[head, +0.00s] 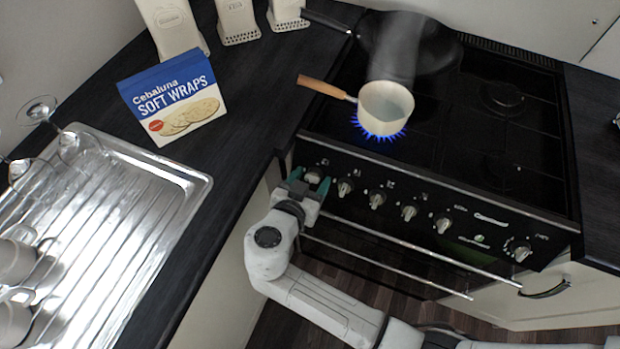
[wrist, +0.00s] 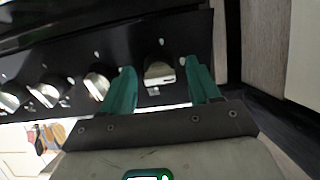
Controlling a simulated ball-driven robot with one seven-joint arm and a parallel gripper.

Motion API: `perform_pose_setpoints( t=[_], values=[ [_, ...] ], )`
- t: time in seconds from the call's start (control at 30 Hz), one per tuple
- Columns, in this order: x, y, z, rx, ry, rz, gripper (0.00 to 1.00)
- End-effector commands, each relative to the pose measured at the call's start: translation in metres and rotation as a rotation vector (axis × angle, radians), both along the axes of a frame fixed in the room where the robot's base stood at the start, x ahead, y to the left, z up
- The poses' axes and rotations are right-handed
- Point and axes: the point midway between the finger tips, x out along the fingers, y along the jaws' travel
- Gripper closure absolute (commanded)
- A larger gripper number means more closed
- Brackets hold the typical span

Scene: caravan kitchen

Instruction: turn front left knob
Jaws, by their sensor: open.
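The black stove's front panel (head: 400,190) carries a row of silver knobs. The leftmost knob (head: 313,176) is partly covered by my gripper (head: 310,184). In the wrist view this knob (wrist: 160,73) shows between the two green fingers of my gripper (wrist: 159,72), with a gap on each side. The fingers are open and straddle the knob; I cannot tell whether either one touches it. A blue flame (head: 378,130) burns on the front left burner, under a small cream saucepan (head: 386,101) with a wooden handle.
More knobs (head: 345,188) sit to the right along the panel. Oven rails (head: 400,245) run below. A dark pan (head: 425,45) stands behind the saucepan, with steam over it. A Soft Wraps box (head: 172,97) and steel drainer (head: 100,220) are on the left counter.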

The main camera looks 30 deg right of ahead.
Motion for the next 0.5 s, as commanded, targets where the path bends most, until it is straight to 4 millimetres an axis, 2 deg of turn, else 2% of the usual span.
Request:
perform_pose_setpoints(
  t=[0.2,0.5],
  values=[
    [0.0,0.0,-0.0001,0.0,0.0,0.0,0.39],
    [-0.0001,0.0002,0.0,0.0,0.0,0.0,0.68]
  ],
)
